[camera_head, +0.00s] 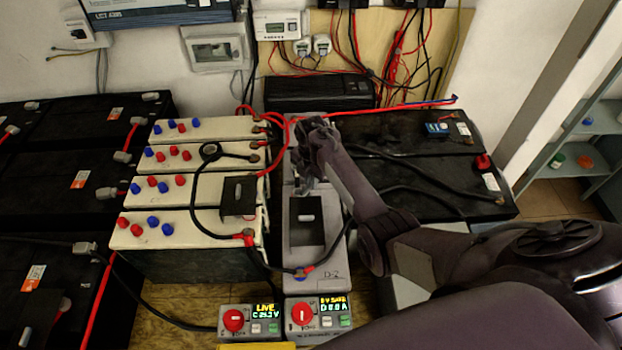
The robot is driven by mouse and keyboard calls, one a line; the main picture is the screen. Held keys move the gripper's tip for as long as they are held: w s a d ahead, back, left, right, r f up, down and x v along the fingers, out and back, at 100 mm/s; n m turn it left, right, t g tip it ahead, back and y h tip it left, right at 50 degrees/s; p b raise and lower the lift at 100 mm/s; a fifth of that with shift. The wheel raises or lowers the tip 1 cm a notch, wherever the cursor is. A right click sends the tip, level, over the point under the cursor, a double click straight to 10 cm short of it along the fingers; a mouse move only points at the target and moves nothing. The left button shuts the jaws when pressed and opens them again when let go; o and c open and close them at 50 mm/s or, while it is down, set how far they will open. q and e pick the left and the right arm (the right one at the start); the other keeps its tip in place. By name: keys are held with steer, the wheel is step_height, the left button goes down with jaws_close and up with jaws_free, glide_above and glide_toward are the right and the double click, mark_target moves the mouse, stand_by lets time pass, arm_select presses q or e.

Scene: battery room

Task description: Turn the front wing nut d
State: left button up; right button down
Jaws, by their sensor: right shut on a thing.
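My right gripper (304,182) points down at the far end of the grey D-2 battery (326,262), with its arm coming in from the lower right. It is shut on a small part that its own fingers hide; I cannot tell from this view whether that is front wing nut d. The D-2 battery has a black plate with a pale bar (306,217) on top. My left gripper is not in view.
White batteries (150,239) with red and blue caps stand to the left, joined by cables. Black batteries (395,130) lie behind my right arm. Two red-knobbed meter boxes (252,325) (330,331) stand in front. A black box (320,92) stands behind the gripper.

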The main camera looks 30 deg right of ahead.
steer(key=shift+s+r+m+p, duration=0.1)
steer(key=shift+r+m+p, duration=0.05)
steer(key=shift+m+p, duration=0.65)
steer(key=m, duration=0.1)
steer(key=m+p, duration=0.1)
steer(key=shift+s+m, duration=0.2)
steer(key=shift+m, duration=0.1)
steer(key=m+p, duration=0.2)
steer(key=m, duration=0.1)
steer(key=shift+s, duration=0.25)
steer(key=shift+s+m+p, duration=0.15)
steer(key=shift+m+p, duration=0.3)
steer(key=shift+m, duration=0.75)
steer(key=c, duration=1.5)
jaws_free()
steer(key=shift+a, duration=0.1)
